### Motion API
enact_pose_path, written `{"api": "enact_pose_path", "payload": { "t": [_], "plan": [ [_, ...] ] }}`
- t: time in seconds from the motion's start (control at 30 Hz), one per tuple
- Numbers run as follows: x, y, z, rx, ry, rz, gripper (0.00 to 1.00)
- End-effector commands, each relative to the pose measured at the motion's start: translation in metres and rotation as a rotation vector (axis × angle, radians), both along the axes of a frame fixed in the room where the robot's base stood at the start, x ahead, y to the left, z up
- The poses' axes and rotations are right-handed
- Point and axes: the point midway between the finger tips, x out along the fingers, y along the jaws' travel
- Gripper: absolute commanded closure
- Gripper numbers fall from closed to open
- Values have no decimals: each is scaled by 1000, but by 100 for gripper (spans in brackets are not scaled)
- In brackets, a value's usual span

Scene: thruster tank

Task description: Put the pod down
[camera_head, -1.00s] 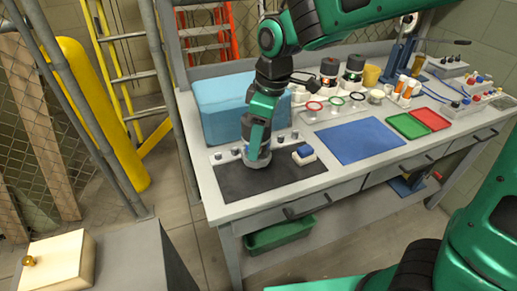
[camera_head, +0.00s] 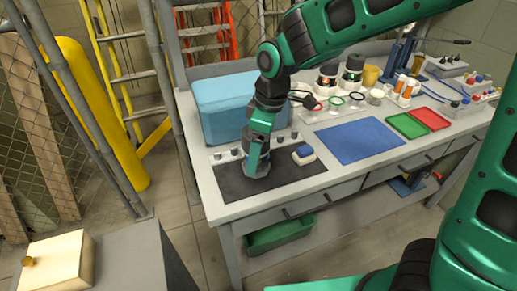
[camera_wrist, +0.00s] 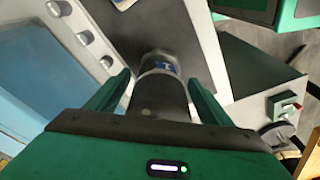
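The pod is a dark grey cylinder with a lighter band and a small blue label. In the wrist view the pod (camera_wrist: 162,92) stands between the two fingers of my gripper (camera_wrist: 160,80), which appear to press on its sides. In the head view the pod (camera_head: 256,165) is upright over the left part of the dark mat (camera_head: 285,181), below my gripper (camera_head: 259,138). Its base looks to be at the mat, but I cannot tell whether it bears on it.
A blue block with a white base (camera_head: 304,154) lies right of the pod. A row of grey knobs (camera_head: 236,152) and a blue bin (camera_head: 230,98) stand behind. A blue mat (camera_head: 360,140) and green and red trays (camera_head: 408,126) (camera_head: 430,118) lie further right. The mat's front is clear.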

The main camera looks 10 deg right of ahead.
Motion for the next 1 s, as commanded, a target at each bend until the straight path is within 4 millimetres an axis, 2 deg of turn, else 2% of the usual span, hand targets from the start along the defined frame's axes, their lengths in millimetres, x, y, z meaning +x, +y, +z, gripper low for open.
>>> {"api": "enact_pose_path", "payload": {
  "t": [0.13, 0.23, 0.7, 0.83, 1.0],
  "plan": [
    [0, 0, 3, 1, -1, 1, 26],
    [0, -1, 12, 2, -2, 1, 26],
    [-5, -14, 98, 3, -4, -1, 26],
    [-6, -16, 112, 1, -1, 1, 26],
    [-7, -18, 120, 1, -1, 1, 26]
  ]
}}
